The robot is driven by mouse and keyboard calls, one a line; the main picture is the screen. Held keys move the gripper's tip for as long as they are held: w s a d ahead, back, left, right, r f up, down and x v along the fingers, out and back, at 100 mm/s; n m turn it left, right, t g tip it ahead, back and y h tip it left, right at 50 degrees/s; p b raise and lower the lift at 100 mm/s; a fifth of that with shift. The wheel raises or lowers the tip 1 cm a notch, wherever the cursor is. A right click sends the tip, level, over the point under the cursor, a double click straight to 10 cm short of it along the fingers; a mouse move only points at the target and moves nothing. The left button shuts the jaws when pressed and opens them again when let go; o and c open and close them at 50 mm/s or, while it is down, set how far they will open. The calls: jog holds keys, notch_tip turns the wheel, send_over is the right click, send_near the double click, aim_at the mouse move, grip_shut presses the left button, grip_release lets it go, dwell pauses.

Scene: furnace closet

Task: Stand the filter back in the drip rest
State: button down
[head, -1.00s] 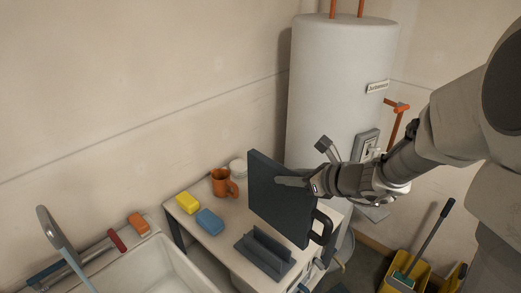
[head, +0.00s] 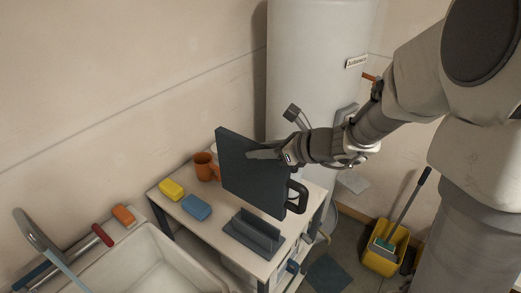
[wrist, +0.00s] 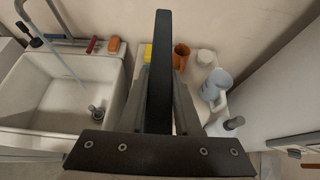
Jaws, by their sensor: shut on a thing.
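The filter is a dark flat square panel (head: 245,170) with a black loop handle at its lower right. My gripper (head: 265,154) is shut on the filter and holds it upright above the small table. In the wrist view the filter (wrist: 160,75) shows edge-on between my fingers (wrist: 160,110). The drip rest (head: 254,234) is a dark grey slotted stand on the table, below the filter in the head view. The filter's lower edge looks apart from it. The rest is hidden in the wrist view.
On the table (head: 217,233) are a yellow sponge (head: 171,190), a blue sponge (head: 196,207) and an orange mug (head: 206,167). A white sink (head: 150,262) is at the left. The water heater (head: 310,80) stands behind. A yellow bucket (head: 384,250) is on the floor at right.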

jog(key=b, duration=0.8)
send_over(261, 196)
jog(key=w, duration=0.2)
jog(key=shift+s+f, duration=0.15)
jog(key=shift+f, duration=4.2)
jog(key=shift+f+b, duration=2.4)
jog(key=shift+b, duration=0.1)
jog(key=shift+f, duration=0.15)
jog(key=shift+f+b, duration=1.55)
jog(key=shift+b, duration=0.15)
grip_release()
jog(key=shift+r, duration=0.15)
